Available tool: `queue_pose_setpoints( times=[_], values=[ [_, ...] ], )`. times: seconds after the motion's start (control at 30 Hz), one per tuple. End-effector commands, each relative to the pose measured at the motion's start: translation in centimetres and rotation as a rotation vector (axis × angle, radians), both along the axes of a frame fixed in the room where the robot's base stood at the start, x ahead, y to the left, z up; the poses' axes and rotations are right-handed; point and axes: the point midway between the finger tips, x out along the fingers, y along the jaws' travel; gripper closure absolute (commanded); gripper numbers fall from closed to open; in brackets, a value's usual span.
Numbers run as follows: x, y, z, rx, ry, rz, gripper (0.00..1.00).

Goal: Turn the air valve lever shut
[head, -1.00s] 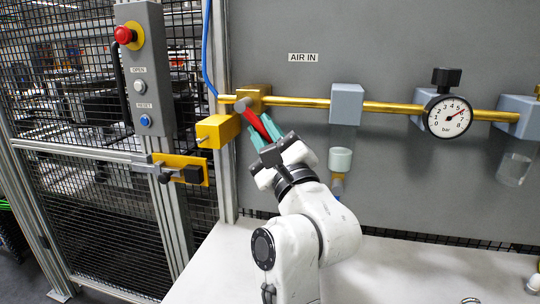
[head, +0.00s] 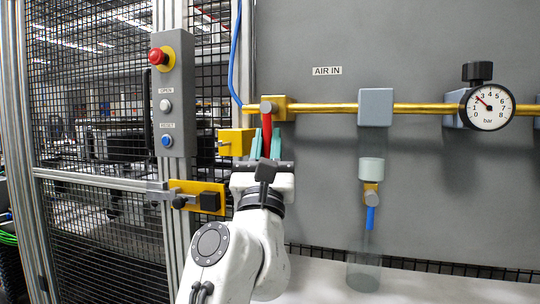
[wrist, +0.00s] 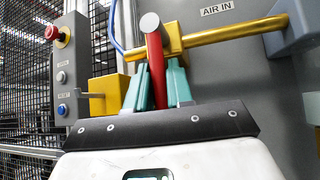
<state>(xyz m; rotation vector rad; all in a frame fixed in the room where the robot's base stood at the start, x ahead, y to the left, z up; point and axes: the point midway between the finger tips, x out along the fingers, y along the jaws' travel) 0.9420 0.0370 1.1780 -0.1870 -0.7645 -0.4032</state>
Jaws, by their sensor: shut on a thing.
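The red air valve lever (head: 267,128) hangs almost straight down from a grey pivot on the brass valve body (head: 281,108), across the brass pipe. My gripper (head: 266,145) is shut on the lever from below, with a teal finger on each side. In the wrist view the red lever (wrist: 156,62) rises between the teal fingers, and its lower end goes out of sight behind the dark gripper edge. The round gauge (head: 490,107) on the pipe at the right has its needle pointing up and left, around 2 to 3 bar.
A yellow block (head: 236,142) with a pin is close to the left of my fingers. A button box (head: 171,95) and a yellow latch plate (head: 197,196) are on the fence. A clear bowl with a blue-handled drain valve (head: 371,200) hangs to the right.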

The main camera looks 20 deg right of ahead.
Motion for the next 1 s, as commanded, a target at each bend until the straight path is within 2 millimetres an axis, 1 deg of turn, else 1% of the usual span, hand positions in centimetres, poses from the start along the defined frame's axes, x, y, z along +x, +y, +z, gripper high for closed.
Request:
queue_pose_setpoints(
  times=[0.03, 0.57, 0.6, 0.7, 0.8, 1.0],
  values=[
    [0.15, 0.18, -0.25, 0.008, -0.004, 0.005, 1.00],
    [0.18, 0.29, 0.01, 0.027, -0.019, 0.006, 1.00],
    [0.18, 0.29, 0.01, 0.026, -0.019, 0.006, 0.78],
    [0.16, 0.28, 0.04, 0.027, -0.019, 0.006, 0.68],
    [0.12, 0.23, 0.05, 0.027, -0.020, 0.004, 0.60],
    [0.08, 0.16, 0.05, 0.027, -0.020, 0.002, 0.60]
  ],
)
